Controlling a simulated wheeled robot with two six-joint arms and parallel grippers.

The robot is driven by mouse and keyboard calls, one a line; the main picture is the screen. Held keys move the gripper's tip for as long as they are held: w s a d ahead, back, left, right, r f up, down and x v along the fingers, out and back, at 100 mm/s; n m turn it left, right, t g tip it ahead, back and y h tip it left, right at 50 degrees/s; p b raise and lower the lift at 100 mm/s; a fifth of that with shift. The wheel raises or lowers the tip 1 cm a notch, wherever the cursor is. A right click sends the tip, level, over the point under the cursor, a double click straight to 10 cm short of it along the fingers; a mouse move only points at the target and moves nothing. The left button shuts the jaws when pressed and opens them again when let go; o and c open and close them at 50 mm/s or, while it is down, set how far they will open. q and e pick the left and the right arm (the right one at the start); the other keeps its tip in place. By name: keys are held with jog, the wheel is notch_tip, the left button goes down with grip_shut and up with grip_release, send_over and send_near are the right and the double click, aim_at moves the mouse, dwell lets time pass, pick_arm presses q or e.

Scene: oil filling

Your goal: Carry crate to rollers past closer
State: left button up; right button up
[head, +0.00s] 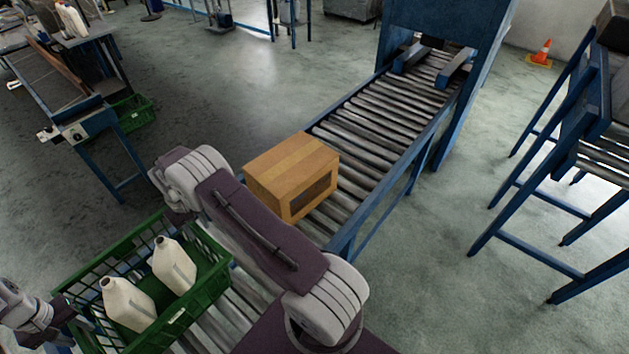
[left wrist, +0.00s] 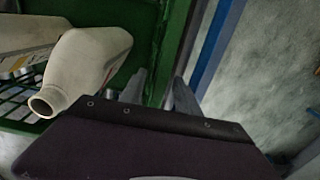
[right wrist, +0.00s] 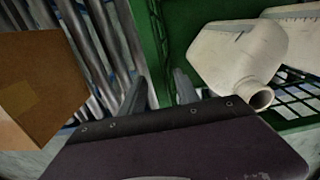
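A green crate (head: 215,284) stands on the rollers at the lower left of the head view, with two white jugs (head: 128,303) (head: 174,265) upright in it. My left gripper (head: 66,308) is at the crate's near-left end. In the left wrist view, its fingers (left wrist: 158,90) stand apart on either side of the green wall. My right gripper (head: 184,214) is at the opposite end, partly hidden by my arm. In the right wrist view, its fingers (right wrist: 159,88) also stand apart around the wall. The closer (head: 440,28) is the blue frame at the top.
A taped cardboard box (head: 292,176) sits on the rollers (head: 370,132) between the crate and the closer; it also shows in the right wrist view (right wrist: 36,85). The rollers beyond the box look clear.

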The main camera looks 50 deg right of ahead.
pick_arm(q)
notch_tip(320, 180, up, 12)
pick_arm(e)
notch_tip(320, 180, up, 12)
dwell(0.7)
jog(key=shift+w, duration=0.1)
dwell(0.3)
